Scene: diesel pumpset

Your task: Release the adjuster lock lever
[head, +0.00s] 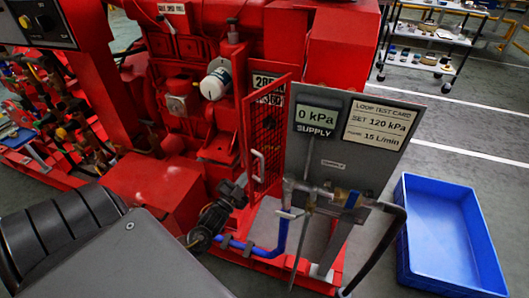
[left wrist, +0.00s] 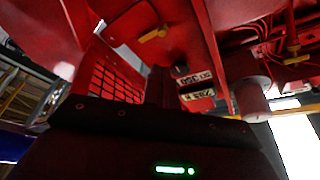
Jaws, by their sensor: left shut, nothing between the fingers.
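My left arm (head: 130,262) fills the lower left of the head view and hides what lies behind it. In the left wrist view the dark body of my left gripper (left wrist: 160,140) spans the bottom, with a green light. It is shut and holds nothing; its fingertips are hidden. A small yellow handle (left wrist: 155,33) is on a red part above and apart from the gripper body. I cannot tell whether it is the adjuster lock lever. The red pumpset (head: 290,45) has an open mesh guard door (head: 262,140), which also shows in the left wrist view (left wrist: 112,82).
A grey panel (head: 345,165) with valves and piping stands right of the guard. A blue pipe (head: 262,250) and a dark fitting (head: 215,215) sit low in front. A blue bin (head: 405,240) is on the floor at right. A shelf trolley (head: 425,42) stands behind.

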